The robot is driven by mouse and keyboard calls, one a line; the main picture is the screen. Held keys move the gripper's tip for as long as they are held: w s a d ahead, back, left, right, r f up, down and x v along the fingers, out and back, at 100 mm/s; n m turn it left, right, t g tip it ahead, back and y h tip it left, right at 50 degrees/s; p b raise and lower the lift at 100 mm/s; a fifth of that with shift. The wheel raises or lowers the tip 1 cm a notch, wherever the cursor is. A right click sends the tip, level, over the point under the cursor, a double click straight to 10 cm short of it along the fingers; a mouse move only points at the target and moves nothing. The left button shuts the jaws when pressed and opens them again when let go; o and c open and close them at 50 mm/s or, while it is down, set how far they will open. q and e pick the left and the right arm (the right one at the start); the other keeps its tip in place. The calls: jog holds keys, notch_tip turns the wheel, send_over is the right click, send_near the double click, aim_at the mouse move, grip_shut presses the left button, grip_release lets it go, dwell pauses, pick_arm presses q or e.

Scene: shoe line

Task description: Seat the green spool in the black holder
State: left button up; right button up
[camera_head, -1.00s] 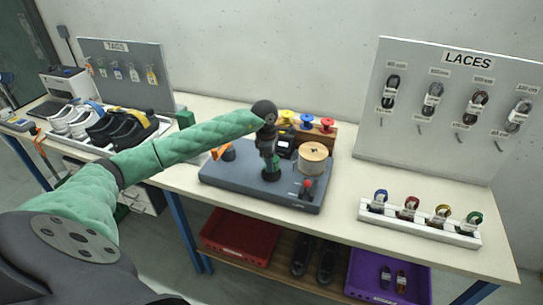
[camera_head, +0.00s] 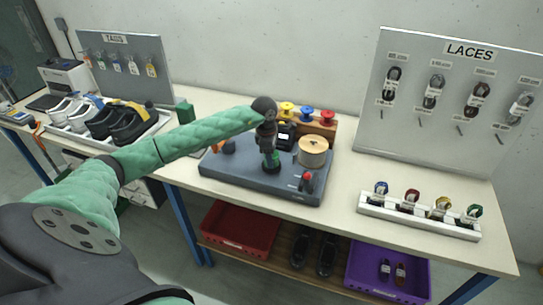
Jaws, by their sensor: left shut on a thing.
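The green spool (camera_head: 273,159) shows partly below my left gripper (camera_head: 270,152), which is shut on it with the fingers pointing down. The black holder (camera_head: 271,171) is a small dark round piece on the grey base plate, directly under the spool. The spool is upright or nearly so. The gripper hides part of it, and I cannot tell whether it rests fully in the holder. My right gripper is not in view.
The grey base plate (camera_head: 232,177) also carries a large tan spool (camera_head: 313,145) and a red-topped part (camera_head: 307,180). Yellow, blue and red spools (camera_head: 307,114) stand behind. A white lace rack (camera_head: 418,220) is at right, shoes (camera_head: 112,121) at left.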

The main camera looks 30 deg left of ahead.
pick_arm(q)
jog(key=shift+b, duration=0.8)
dwell(0.7)
jog(key=shift+f+b, duration=0.5)
jog(key=shift+f, duration=0.1)
dwell(0.4)
jog(key=o, duration=0.7)
jog(key=shift+r, duration=0.1)
jog(key=shift+s+a+r+p, duration=0.1)
jog(key=shift+a+r+p, duration=0.2)
jog(key=shift+r, duration=1.5)
jog(key=shift+s+a+r+p, duration=0.1)
jog(key=shift+r+p, duration=0.25)
jog(key=shift+r, duration=1.45)
jog(key=shift+s+a+r+p, duration=0.1)
jog(key=shift+a+r+p, duration=0.2)
jog(key=shift+r, duration=1.5)
jog(key=shift+d, duration=0.1)
